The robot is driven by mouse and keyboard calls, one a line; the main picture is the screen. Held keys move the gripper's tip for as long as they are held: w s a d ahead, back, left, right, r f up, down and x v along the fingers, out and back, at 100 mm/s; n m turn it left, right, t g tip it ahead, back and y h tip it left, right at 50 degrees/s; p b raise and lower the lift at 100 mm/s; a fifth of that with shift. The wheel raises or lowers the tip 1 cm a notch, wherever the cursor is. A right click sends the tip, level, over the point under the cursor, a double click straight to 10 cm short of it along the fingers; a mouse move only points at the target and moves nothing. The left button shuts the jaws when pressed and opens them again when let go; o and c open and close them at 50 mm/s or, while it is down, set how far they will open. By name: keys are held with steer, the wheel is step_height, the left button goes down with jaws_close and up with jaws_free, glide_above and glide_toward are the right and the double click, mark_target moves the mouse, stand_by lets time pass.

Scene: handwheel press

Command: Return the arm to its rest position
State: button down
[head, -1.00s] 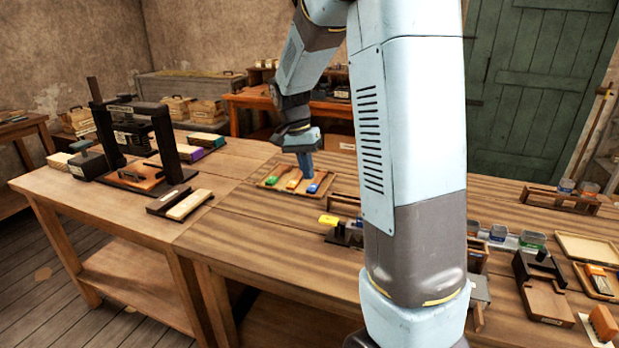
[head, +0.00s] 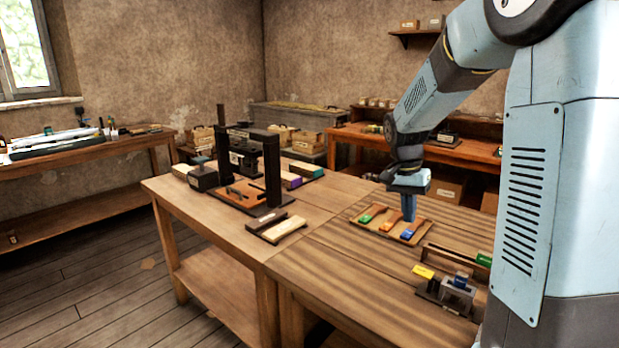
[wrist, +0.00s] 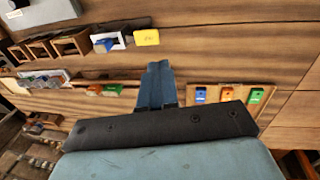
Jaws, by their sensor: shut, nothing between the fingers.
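My gripper (head: 409,208) is at the end of my blue and grey arm, pointing down above the table. Its fingers are together with nothing between them; in the wrist view the shut fingers (wrist: 157,85) show at the centre. The fingertips appear close to the blue piece in the head view; I cannot tell the gap. In the wrist view the tray is to the right of the fingers.
A dark press frame (head: 272,168) stands on the left table. A wooden block in a dark holder (head: 284,229) lies in front of it. The planks left of the tray are clear.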

steer(key=s+a+r+n+t, duration=0.1)
steer(key=s+r+n+t, duration=0.1)
steer(key=s, duration=0.6)
steer(key=s+a+r+n+t+y, duration=0.1)
steer(key=s+a+r+n+t, duration=0.1)
steer(key=s, duration=0.6)
steer(key=s+a+r+n+t, duration=0.1)
steer(key=s+r+n, duration=0.3)
steer(key=s, duration=0.4)
steer(key=shift+a+r+t+y, duration=0.3)
steer(key=shift+a+r+t, duration=0.1)
steer(key=shift+r+t, duration=0.45)
steer(key=shift+r, duration=0.1)
steer(key=m+g, duration=0.6)
steer(key=m, duration=0.3)
glide_above(420, 269)
step_height(420, 269, down, 10)
steer(key=shift+r, duration=0.25)
step_height(420, 269, down, 14)
